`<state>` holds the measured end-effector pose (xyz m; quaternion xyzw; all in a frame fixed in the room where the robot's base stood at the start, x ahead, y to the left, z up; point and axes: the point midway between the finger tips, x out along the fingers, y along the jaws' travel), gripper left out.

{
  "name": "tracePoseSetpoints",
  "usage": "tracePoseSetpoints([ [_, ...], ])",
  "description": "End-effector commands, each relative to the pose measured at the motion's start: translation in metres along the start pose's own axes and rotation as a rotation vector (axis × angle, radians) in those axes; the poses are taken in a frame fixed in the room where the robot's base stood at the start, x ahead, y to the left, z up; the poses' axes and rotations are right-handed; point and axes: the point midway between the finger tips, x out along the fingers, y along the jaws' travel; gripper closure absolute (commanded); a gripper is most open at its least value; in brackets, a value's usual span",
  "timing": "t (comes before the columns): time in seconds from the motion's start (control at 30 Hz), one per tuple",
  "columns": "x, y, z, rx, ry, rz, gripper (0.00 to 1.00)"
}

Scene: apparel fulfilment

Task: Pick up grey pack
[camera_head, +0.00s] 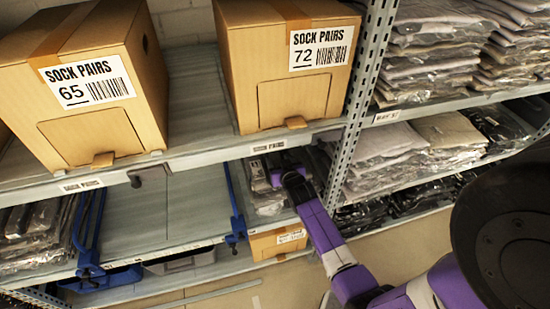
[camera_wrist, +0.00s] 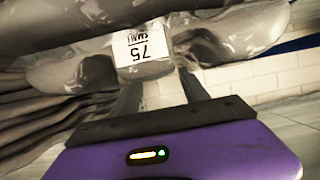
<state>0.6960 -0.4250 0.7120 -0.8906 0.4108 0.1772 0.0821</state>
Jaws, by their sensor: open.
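My gripper (camera_head: 284,172) reaches into the lower shelf bay, in front of a pile of clear-wrapped packs (camera_head: 262,188). It is open. In the wrist view, the fingers (camera_wrist: 160,88) stand apart at the edge of a grey plastic-wrapped pack (camera_wrist: 80,68) with a white label reading 75 upside down. The label end lies just beyond and between the fingers. I cannot tell whether they touch the pack. Further dark grey packs (camera_wrist: 90,18) lie close against it. The far ends of the fingers are partly hidden by the wrap.
A blue divider (camera_head: 234,205) stands left of the pile. Shelf boxes marked 65 (camera_head: 105,120) and 72 (camera_head: 285,105) sit above. A perforated upright (camera_head: 360,85) stands to the right, with stacked garments (camera_head: 430,50) beyond. The shelf (camera_head: 185,215) left of the divider is clear.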

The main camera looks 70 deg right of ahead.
Motion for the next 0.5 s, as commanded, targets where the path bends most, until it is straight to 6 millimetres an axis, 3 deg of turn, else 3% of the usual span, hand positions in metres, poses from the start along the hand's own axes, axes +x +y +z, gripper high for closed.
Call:
tracePoseSetpoints([
  [0.2,0.018,0.001,0.001,-0.001,0.0,0.001,0.47],
  [0.43,0.019,0.001,0.0,-0.001,0.0,0.0,0.47],
  [0.5,0.019,0.0,0.001,-0.001,0.0,0.0,0.59],
])
